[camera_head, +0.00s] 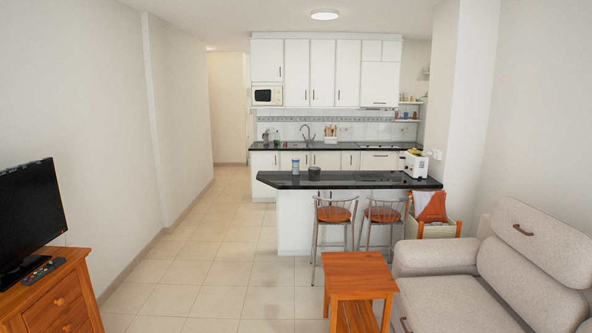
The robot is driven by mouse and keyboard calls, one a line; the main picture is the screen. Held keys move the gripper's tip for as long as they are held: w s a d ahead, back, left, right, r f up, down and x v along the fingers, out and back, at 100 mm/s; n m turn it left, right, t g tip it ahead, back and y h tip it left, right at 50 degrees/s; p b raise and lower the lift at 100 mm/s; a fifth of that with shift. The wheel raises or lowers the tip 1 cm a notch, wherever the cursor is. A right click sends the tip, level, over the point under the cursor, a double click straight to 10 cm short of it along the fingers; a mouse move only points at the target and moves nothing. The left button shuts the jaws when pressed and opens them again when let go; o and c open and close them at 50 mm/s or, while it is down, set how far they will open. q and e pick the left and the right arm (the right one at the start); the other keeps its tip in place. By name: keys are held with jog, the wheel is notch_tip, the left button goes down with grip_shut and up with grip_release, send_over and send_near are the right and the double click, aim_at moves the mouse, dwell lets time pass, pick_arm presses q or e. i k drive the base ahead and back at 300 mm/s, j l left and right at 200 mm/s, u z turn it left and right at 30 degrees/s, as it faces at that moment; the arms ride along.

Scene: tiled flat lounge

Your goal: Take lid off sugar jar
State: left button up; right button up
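A small blue-grey jar (295,167) stands upright on the left part of the dark counter (345,179). A short dark cup or jar (314,173) stands just right of it. Both are small in the picture, and I cannot tell which is the sugar jar or whether a lid is on either. Neither of my grippers shows in the camera_head view.
Two bar stools (335,215) stand at the counter's near side. A wooden side table (360,276) and a beige sofa (470,285) fill the right foreground. A TV (30,215) stands on a wooden cabinet (55,305) at left. The tiled floor (205,275) between is clear.

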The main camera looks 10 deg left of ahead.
aim_at(295, 165)
jog(key=u, duration=0.35)
jog(key=i+l+u, duration=0.1)
jog(key=i+u, duration=0.2)
jog(key=i, duration=2.6)
jog(key=i+j+z, duration=0.1)
jog(key=i, duration=0.8)
jog(key=i+j+z, duration=0.1)
jog(key=i, duration=0.85)
jog(key=i+z, duration=0.1)
jog(key=i, duration=0.4)
jog(key=i+z, duration=0.15)
jog(key=i, duration=0.3)
jog(key=i+j+z, duration=0.1)
jog(key=i, duration=0.4)
jog(key=i+j+z, duration=0.15)
jog(key=i, duration=0.3)
jog(key=i+j+z, duration=0.1)
jog(key=i+j, duration=0.15)
jog(key=i, duration=0.2)
